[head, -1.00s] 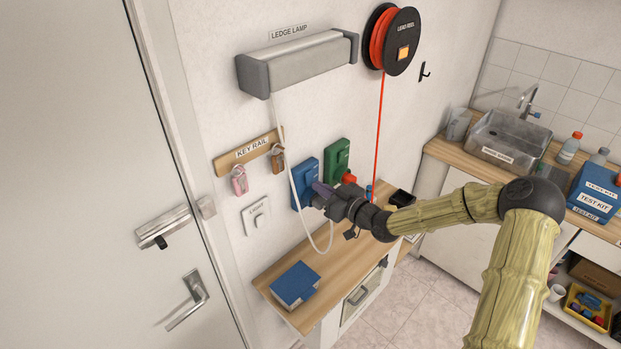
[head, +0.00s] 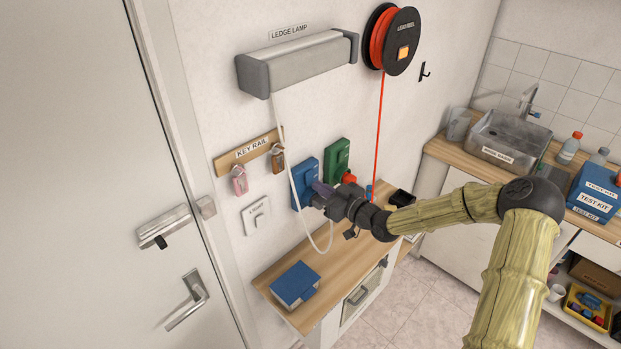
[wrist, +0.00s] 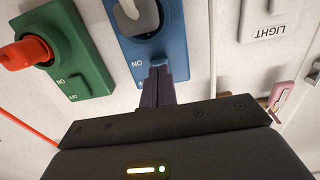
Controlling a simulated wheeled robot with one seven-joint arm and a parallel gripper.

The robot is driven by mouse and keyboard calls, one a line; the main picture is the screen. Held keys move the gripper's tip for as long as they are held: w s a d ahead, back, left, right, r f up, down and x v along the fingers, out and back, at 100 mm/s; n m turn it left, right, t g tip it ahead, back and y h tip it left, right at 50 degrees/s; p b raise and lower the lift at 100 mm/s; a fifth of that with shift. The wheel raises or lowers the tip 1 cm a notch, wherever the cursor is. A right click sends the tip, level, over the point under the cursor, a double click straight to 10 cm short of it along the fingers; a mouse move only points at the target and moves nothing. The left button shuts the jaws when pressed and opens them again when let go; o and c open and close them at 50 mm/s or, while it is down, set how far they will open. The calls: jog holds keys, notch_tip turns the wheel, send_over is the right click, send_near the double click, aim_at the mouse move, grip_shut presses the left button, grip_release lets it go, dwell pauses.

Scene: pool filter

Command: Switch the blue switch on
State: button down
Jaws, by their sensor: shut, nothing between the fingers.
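The blue switch box (head: 305,178) is on the wall above the wooden shelf, left of a green one. A white cord runs into its round socket. In the wrist view the blue box (wrist: 127,43) fills the top middle, with an "ON" mark beside its lower part. My gripper (wrist: 158,72) is shut and empty, its purple fingertips at the switch end of the blue box. In the head view my gripper (head: 322,191) is in front of the blue box's lower right.
The green switch box (head: 337,160) with a red plug (head: 349,178) is close on the right. The white cord (head: 294,185) hangs just left of my gripper. A light switch (head: 256,215) and key rail (head: 248,152) are farther left. A blue box (head: 295,284) lies on the shelf.

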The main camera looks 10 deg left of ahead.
jog(key=shift+b+x, duration=0.35)
jog(key=shift+x, duration=0.45)
dwell(0.6)
jog(key=shift+d, duration=0.1)
jog(key=v, duration=0.6)
jog(key=shift+s+d, duration=0.2)
jog(key=shift+s, duration=0.1)
dwell(0.4)
dwell(0.4)
